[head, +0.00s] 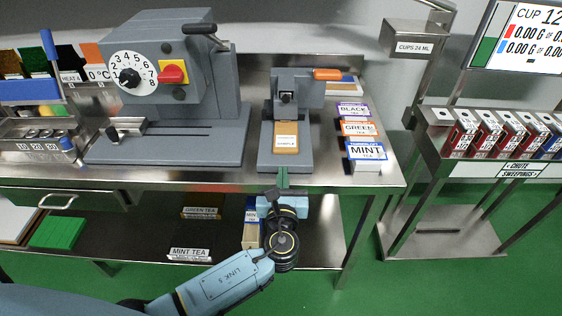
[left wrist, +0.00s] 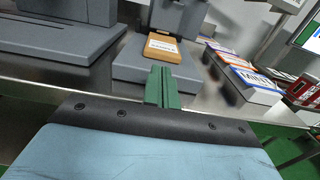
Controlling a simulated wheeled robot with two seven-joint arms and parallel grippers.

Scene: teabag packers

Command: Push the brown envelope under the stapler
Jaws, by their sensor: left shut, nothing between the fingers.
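The brown envelope (head: 286,138) lies flat on the grey base of the stapler (head: 290,92), with a white label on it. Its far end is close to the stapler's upright part, below the head. It also shows in the left wrist view (left wrist: 161,50). My left gripper (head: 283,178) is at the front edge of the stapler base, in line with the envelope. Its green fingers (left wrist: 162,88) are closed together and empty, and a strip of bare base shows between them and the envelope. My right gripper is not in view.
A large grey machine with a dial (head: 180,75) stands left of the stapler. Tea boxes marked BLACK, GREEN and MINT (head: 365,151) stand to the right. The steel table's front edge (head: 220,181) runs under my gripper. A rack of red boxes (head: 462,138) is farther right.

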